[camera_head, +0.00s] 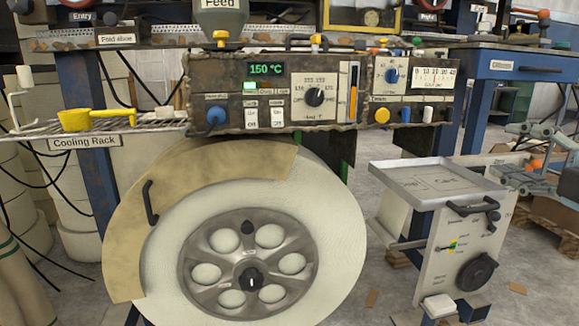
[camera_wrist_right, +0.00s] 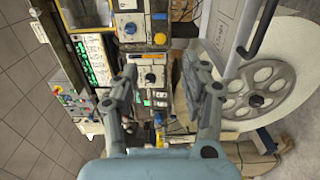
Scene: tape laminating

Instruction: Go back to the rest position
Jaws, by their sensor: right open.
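My right gripper (camera_head: 520,152) is at the right edge of the head view, above the floor and to the right of the small metal cart (camera_head: 425,183). Its grey fingers are spread apart with nothing between them. The right wrist view shows the same gripper (camera_wrist_right: 160,75) open and empty, with the machine seen sideways beyond it. My left gripper is in neither view.
The control panel (camera_head: 320,88), showing 150 °C, is above a large white roll (camera_head: 325,220) with a tan cover (camera_head: 125,230). A cooling rack (camera_head: 150,126) with a yellow scoop (camera_head: 75,119) is left. A blue table (camera_head: 510,62) stands behind my right gripper.

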